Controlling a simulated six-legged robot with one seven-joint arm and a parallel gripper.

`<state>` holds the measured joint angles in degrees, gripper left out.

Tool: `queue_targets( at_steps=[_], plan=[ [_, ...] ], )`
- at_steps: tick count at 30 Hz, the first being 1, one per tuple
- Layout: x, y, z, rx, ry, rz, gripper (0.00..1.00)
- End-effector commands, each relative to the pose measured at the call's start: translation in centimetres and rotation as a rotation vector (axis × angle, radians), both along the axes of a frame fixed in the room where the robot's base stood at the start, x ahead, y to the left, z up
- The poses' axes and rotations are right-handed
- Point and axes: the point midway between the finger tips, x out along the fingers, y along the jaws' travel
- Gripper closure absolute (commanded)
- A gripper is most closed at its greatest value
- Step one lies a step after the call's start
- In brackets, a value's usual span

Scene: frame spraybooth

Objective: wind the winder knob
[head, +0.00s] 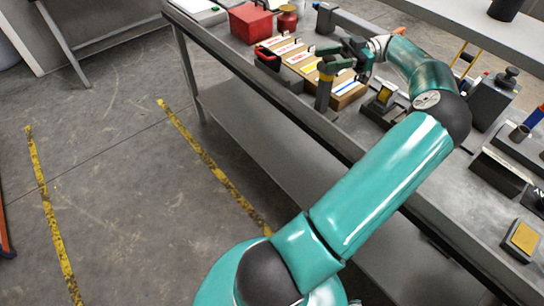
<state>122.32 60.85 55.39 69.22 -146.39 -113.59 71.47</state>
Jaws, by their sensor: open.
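My gripper (347,58) is at the end of my teal arm, over the workbench's near side, beside a cardboard box. It is open, though its fingertips are small and dark in the head view. An upright dark post with an olive-green top (333,66) stands at the bench's front edge, right by the gripper; I cannot tell whether they touch. A round black knob (508,75) sits on a dark grey block at the right of the bench, well apart from the gripper. I cannot tell for sure which part is the winder knob.
The cardboard box (347,98) with coloured labels lies on the bench. A red box (250,23) and a small red pot (287,18) stand behind it. A yellow-topped block (523,238) is at the front right. The floor left of the bench is clear.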

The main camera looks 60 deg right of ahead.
Motion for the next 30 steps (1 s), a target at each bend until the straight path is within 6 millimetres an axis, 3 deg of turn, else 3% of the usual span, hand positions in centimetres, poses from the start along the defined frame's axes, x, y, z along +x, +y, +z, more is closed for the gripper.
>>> queue_targets(
  at_steps=[30],
  plan=[
    [0.18, 0.06, 0.01, 0.000, 0.003, -0.296, 0.51]
  ],
)
